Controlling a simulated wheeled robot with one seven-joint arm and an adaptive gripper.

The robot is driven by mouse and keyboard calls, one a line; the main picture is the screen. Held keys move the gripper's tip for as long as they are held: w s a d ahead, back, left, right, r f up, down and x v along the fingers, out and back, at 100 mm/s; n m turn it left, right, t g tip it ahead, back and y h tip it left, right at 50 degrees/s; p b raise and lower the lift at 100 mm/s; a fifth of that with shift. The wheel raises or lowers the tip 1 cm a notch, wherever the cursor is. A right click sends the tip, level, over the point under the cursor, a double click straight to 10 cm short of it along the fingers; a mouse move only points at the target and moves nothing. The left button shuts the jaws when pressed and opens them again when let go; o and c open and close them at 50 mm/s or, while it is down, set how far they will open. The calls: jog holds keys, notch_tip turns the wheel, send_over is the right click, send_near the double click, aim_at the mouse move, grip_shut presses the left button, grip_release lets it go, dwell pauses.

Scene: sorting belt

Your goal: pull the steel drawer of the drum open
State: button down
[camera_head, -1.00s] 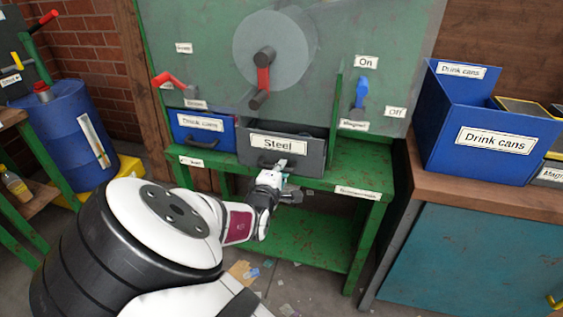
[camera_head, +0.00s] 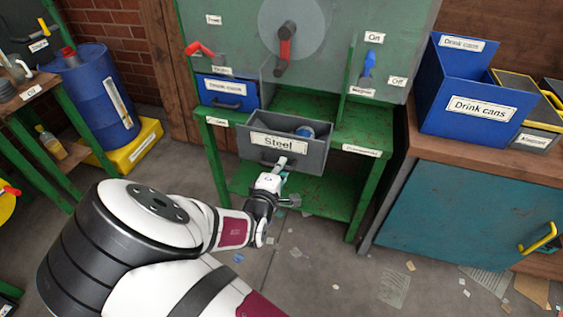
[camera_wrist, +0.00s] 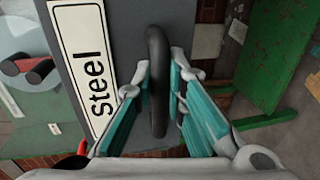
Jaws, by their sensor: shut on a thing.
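The grey steel drawer (camera_head: 312,158), with a "Steel" label, stands well out from the green drum frame in the head view. A can with some blue on it lies inside, partly seen. My gripper (camera_head: 279,167) is at the drawer's front, just below the label. In the wrist view my gripper (camera_wrist: 160,95) is shut with its teal fingers on either side of the drawer's dark handle (camera_wrist: 157,60). The "Steel" label (camera_wrist: 85,70) shows beside the handle there.
A blue "Drink cans" drawer (camera_head: 227,92) sits shut to the left of the steel drawer. A green table (camera_head: 365,140) bears the drum. A blue "Drink cans" bin (camera_head: 440,115) stands on the right bench. Scraps litter the open floor (camera_head: 330,240).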

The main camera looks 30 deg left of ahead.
jog(key=shift+s, duration=0.1)
jog(key=c, duration=1.6)
grip_release()
jog(key=shift+s, duration=0.1)
